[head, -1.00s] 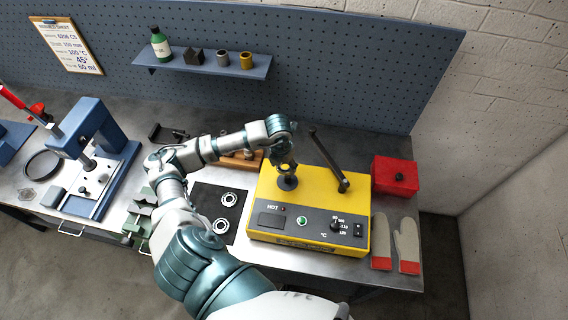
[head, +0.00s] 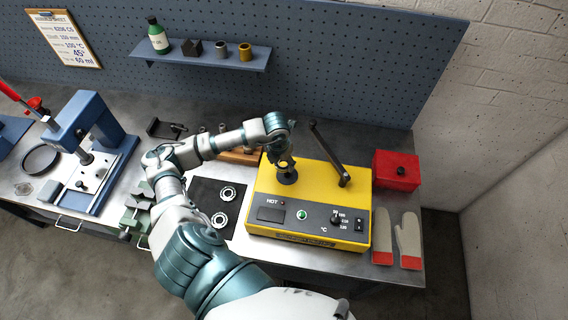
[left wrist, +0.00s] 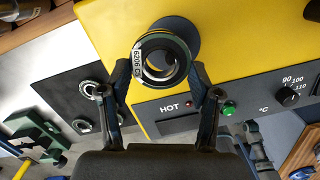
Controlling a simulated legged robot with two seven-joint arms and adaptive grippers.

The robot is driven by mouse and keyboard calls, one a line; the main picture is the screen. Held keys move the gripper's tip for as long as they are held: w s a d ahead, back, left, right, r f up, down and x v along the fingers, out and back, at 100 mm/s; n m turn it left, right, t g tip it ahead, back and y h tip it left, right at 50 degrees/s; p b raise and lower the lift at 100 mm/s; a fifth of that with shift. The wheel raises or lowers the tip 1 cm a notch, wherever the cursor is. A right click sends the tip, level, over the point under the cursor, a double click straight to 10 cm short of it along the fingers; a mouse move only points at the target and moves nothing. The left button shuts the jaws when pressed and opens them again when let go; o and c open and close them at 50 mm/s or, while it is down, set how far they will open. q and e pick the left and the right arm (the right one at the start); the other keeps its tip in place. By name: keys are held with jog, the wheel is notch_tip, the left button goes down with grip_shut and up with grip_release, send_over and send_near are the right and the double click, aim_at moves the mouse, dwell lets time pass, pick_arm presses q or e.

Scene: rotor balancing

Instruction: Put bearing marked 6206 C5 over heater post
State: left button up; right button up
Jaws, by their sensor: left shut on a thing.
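My left gripper (left wrist: 162,88) is shut on a bearing (left wrist: 182,66) with a white tag that reads 6206; the characters after it are too small to be sure of. In the head view my left gripper (head: 282,158) is over the yellow heater (head: 325,196), at its dark round post base (head: 287,179). In the left wrist view the dark base (left wrist: 186,34) shows behind the bearing, slightly off to its right. The post itself is largely hidden, so I cannot tell whether the bearing is around it. My right gripper is not in view.
A dark angled arm (head: 328,152) rises at the heater's right rear. A red box (head: 396,172) and gloves (head: 408,240) are to the right. A blue press (head: 90,150) stands at the left.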

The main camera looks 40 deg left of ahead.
pick_arm(q)
jog(key=shift+a, duration=0.1)
jog(key=shift+d+r, duration=0.2)
jog(key=shift+d, duration=0.65)
jog(key=shift+a+f, duration=0.1)
jog(key=shift+a, duration=0.3)
jog(key=shift+d+f+b, duration=0.15)
jog(key=shift+d+b, duration=0.2)
jog(key=shift+b, duration=0.05)
jog(key=shift+f+b, duration=0.4)
jog(key=shift+f, duration=0.05)
jog(key=o, duration=1)
jog(key=shift+f, duration=0.1)
jog(key=o, duration=0.5)
jog(key=shift+a, duration=0.2)
jog(key=shift+d, duration=0.1)
jog(key=shift+c, duration=0.4)
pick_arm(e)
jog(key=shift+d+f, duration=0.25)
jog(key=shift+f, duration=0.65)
